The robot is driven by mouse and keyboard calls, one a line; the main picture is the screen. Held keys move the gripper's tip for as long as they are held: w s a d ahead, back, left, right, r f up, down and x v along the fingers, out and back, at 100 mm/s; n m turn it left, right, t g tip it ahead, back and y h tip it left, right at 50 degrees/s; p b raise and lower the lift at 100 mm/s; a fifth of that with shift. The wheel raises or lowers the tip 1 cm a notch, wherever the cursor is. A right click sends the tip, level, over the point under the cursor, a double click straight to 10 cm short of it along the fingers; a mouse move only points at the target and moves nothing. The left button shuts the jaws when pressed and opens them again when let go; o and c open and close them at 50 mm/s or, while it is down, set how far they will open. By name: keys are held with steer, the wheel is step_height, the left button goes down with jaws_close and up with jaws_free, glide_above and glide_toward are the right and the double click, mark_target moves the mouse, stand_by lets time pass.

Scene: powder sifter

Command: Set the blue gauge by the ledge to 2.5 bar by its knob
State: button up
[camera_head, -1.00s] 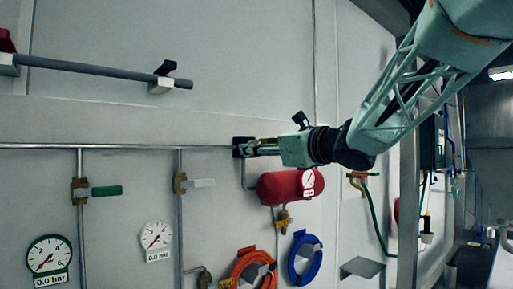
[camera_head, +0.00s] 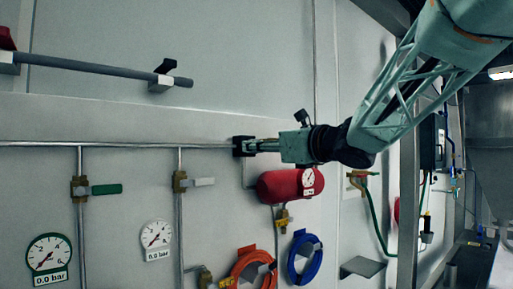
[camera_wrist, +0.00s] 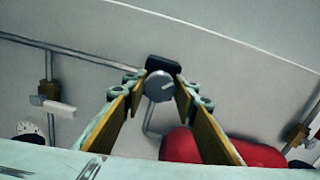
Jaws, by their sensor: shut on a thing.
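A round grey knob (camera_wrist: 158,87) on a small black block (camera_wrist: 164,64) sits between my fingertips in the wrist view. In the head view the black block (camera_head: 241,147) is at the wall end of my gripper (camera_head: 254,146), and the knob is hidden by the fingers. My gripper (camera_wrist: 159,90) is shut on the knob. No gauge with a clear blue face or rim shows. A white gauge (camera_head: 156,234) and a green-rimmed gauge (camera_head: 48,254) both read 0.0 bar. A small dial (camera_head: 308,178) is on the red tank, too small to read.
The red tank (camera_head: 280,187) hangs just below my gripper. Pipes with a green-handled valve (camera_head: 106,189) and a white-handled valve (camera_head: 203,182) are at left. An orange hose (camera_head: 240,270), a blue hose (camera_head: 292,262) and a grey ledge (camera_head: 362,266) are lower down.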

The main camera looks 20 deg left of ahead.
steer(key=m, duration=0.3)
steer(key=shift+m+b, duration=0.4)
steer(key=m+p, duration=0.1)
steer(key=m, duration=0.6)
steer(key=shift+w, duration=0.15)
steer(key=m+p, duration=0.9)
steer(key=m, duration=0.8)
steer(key=shift+f+p, duration=0.15)
steer(key=shift+p, duration=0.25)
steer(key=shift+f+m+p, duration=0.15)
steer(key=shift+m+p, duration=0.55)
steer(key=shift+m, duration=0.7)
